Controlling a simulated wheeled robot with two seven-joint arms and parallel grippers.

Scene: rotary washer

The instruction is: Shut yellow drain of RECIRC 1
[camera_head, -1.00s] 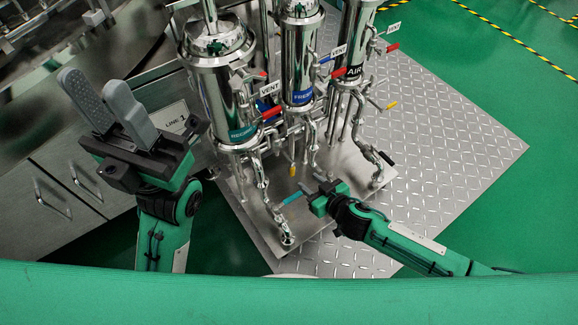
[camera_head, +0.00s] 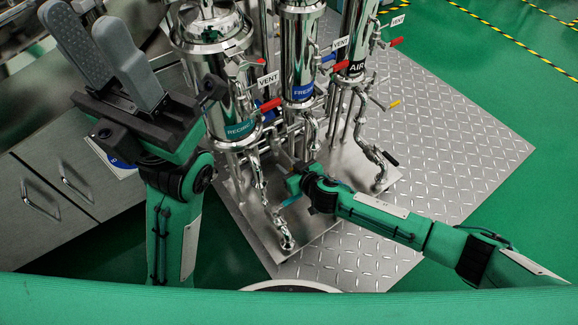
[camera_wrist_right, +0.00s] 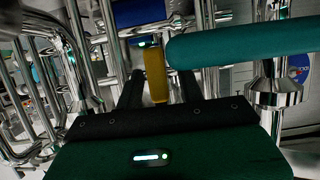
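The RECIRC column (camera_head: 205,90) is a steel housing with a teal label (camera_head: 240,130) at its lower end. In the right wrist view a yellow handle (camera_wrist_right: 155,76) hangs down between the two fingers of my right gripper (camera_wrist_right: 160,92), with a gap on each side. The gripper is open. In the head view my right gripper (camera_head: 290,175) is low among the pipes below the columns, and the yellow handle is hidden there. A teal handle (camera_wrist_right: 245,45) crosses the right of the wrist view. My left gripper (camera_head: 100,45) is raised at the left, empty, its fingers apart.
The FRE-labelled column (camera_head: 300,60) and AIR column (camera_head: 357,45) stand to the right. Red vent handles (camera_head: 270,105) stick out between the columns. Steel cabinets (camera_head: 55,190) are at the left. Diamond plate floor (camera_head: 450,150) is clear at the right.

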